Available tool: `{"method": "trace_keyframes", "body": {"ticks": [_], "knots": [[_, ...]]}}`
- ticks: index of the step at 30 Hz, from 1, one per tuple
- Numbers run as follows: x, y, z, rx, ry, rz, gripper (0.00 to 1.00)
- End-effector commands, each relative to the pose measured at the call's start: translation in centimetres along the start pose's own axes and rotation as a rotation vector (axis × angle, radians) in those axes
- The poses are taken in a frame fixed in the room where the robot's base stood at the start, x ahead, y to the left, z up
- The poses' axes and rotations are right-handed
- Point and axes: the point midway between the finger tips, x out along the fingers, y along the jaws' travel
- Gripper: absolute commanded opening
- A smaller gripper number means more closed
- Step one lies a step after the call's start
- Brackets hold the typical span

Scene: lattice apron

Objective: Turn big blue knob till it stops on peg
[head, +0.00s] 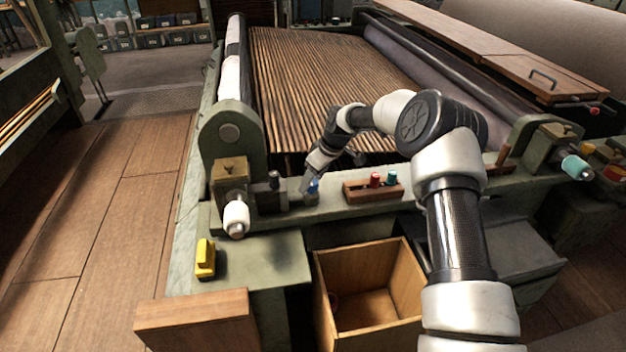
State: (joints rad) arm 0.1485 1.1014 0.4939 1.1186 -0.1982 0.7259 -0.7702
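A small blue part (313,186) shows on the green front rail of the lattice machine. My gripper (308,187) points down at it from above and touches or nearly touches it, hiding part of it. I cannot tell whether the fingers are closed around it. A larger light-blue knob (576,166) sticks out from a bracket at the right end of the machine, well away from my gripper. I cannot make out a stop peg at either one.
A wooden block with red and teal pegs (372,190) sits on the rail. A white roller knob (236,218) is at left, with a yellow part (205,258) below. An open wooden box (366,262) stands under the rail. The slatted lattice (320,85) lies behind.

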Motion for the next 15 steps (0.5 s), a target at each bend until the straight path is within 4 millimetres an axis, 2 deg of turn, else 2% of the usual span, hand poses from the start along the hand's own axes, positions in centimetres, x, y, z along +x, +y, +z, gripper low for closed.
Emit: {"method": "trace_keyframes", "body": {"ticks": [5, 12, 15], "knots": [[-0.03, 0.03, 0.0, 0.0, 0.0, 0.001, 0.55], [-0.05, 0.03, 0.0, 0.0, 0.0, 0.0, 0.16], [-0.06, 0.02, 0.01, 0.001, 0.0, 0.001, 0.14]]}}
